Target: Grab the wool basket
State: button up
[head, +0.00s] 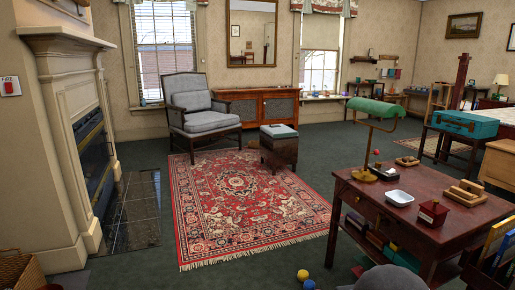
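A brown wicker basket (20,272) stands on the floor in the bottom left corner of the head view, beside the fireplace. The left and bottom edges of the picture cut it off. I cannot see clearly what it holds, so I cannot tell for sure that it is the wool basket. My gripper is not in view.
A fireplace (75,130) lines the left side, with a dark tiled hearth (132,212). A red patterned rug (240,205) and open green carpet fill the middle. A dark red table (400,215) stands at right. A yellow ball (303,275) and a blue ball (309,284) lie in front.

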aim_at(258, 145)
jog(key=u, duration=0.4)
jog(key=i, duration=5.95)
jog(key=z, duration=2.6)
jog(key=i, duration=3.05)
jog(key=u, duration=0.05)
